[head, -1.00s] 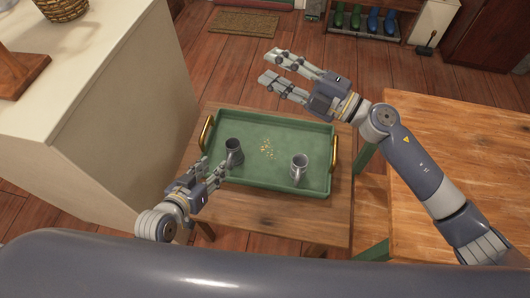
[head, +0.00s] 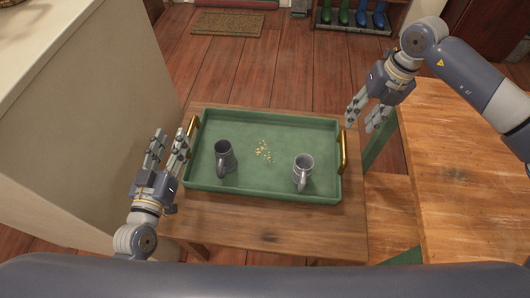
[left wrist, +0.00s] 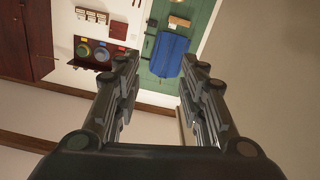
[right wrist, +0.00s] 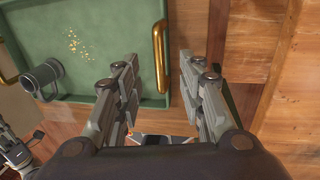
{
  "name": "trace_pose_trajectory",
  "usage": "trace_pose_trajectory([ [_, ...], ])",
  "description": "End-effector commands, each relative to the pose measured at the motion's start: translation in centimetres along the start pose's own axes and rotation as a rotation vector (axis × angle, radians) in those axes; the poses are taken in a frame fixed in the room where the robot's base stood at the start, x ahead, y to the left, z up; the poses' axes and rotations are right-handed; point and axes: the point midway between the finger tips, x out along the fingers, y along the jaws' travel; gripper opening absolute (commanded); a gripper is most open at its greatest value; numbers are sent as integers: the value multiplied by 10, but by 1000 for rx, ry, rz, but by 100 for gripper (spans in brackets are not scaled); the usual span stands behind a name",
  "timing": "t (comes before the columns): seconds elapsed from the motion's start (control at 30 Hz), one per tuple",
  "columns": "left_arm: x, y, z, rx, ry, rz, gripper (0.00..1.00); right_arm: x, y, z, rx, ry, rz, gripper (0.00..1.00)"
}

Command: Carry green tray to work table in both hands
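The green tray (head: 262,187) with two brass handles lies on a small wooden table (head: 275,232). Two grey mugs stand in it, one at the left (head: 225,158) and one at the right (head: 302,172), with yellowish crumbs (head: 264,151) between them. My left gripper (head: 168,137) is open and empty beside the left handle (head: 193,132). My right gripper (head: 363,117) is open and empty, a little beyond the right handle (head: 343,150). In the right wrist view the right handle (right wrist: 158,55) shows ahead of the open fingers (right wrist: 157,62). The left wrist view shows open fingers (left wrist: 158,68) but no tray.
A larger wooden table (head: 465,185) stands close at the right. A pale counter (head: 75,130) stands at the left. A doormat (head: 228,23) and a boot rack (head: 350,25) lie at the back, with bare floor before them.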

Motion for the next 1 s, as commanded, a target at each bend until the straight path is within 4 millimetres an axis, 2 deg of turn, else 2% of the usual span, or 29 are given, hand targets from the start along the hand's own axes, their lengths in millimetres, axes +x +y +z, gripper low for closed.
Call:
trace_pose_trajectory([
  [0.23, 0, -3, 15, 0, -4, 1, 38, 11, 1, -1, -2, 3, 2, 37],
  [0.6, 0, -16, 82, 3, -5, 1, 38, 56, 2, -1, -2, 4, 3, 37],
  [0.8, 41, -16, 78, 0, 2, 1, 38, 84, 2, -1, -2, 3, 4, 37],
  [1.0, 66, -15, 79, -1, -1, 0, 38, 102, 2, -1, -3, 2, 4, 37],
])
